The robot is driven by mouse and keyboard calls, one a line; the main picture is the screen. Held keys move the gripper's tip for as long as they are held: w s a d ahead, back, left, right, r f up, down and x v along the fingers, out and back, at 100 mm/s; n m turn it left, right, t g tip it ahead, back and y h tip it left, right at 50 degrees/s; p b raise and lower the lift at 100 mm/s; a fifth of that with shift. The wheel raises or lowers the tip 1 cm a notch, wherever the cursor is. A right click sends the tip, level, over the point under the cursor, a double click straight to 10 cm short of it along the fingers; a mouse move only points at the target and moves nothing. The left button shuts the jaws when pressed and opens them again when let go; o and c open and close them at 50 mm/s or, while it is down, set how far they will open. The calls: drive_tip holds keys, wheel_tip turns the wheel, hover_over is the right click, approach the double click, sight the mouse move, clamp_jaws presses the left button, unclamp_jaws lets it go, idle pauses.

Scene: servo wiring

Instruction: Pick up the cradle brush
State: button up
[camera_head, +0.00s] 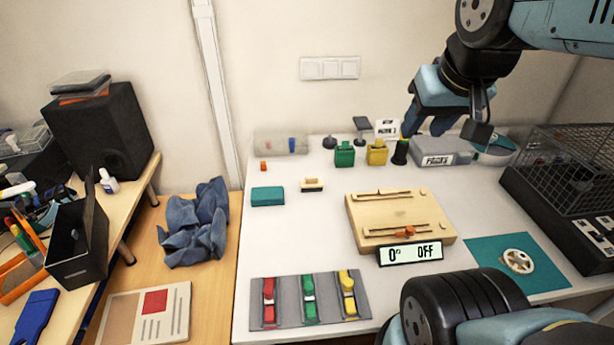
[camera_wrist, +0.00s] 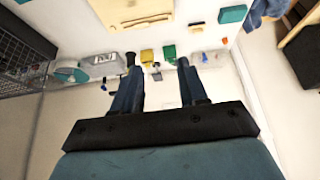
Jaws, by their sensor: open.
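A small brush (camera_head: 312,184) with a pale wooden top and a dark underside lies on the white table, just right of a teal block (camera_head: 267,196). The brush also shows small near the top of the wrist view (camera_wrist: 196,28). My gripper (camera_head: 424,126) is at the back right of the table, raised near the wall, well to the right of the brush. In the wrist view its two fingers (camera_wrist: 157,68) are apart with nothing held between them.
Green (camera_head: 345,155) and yellow (camera_head: 377,154) blocks and a dark upright holder (camera_head: 400,152) stand near my gripper. A wooden board (camera_head: 372,238), a display (camera_head: 410,253) and a tray of coloured parts (camera_head: 325,312) lie in front. A wire cage (camera_head: 570,160) stands at right.

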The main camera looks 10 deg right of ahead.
drive_tip(key=shift+o, duration=1.3)
drive_tip(key=shift+w, duration=0.1)
drive_tip(key=shift+o, duration=0.8)
drive_tip(key=shift+w, duration=0.35)
drive_tip(key=o, duration=0.7)
drive_tip(key=shift+g, duration=0.7)
drive_tip(key=w, duration=0.2)
drive_tip(key=w+a, duration=0.1)
drive_tip(key=w, duration=0.2)
drive_tip(key=w+a+f, duration=0.1)
drive_tip(key=w, duration=0.1)
drive_tip(key=shift+w+a, duration=0.1)
drive_tip(key=shift+w, duration=0.1)
drive_tip(key=shift+c, duration=0.2)
drive_tip(key=g, duration=0.4)
hover_over(311, 181)
wheel_tip(311, 181, down, 22)
drive_tip(key=f, duration=0.8)
drive_tip(key=shift+w+f, duration=0.1)
drive_tip(key=shift+w, duration=0.3)
drive_tip(key=shift+w+f, duration=0.15)
drive_tip(key=shift+f, duration=2.4)
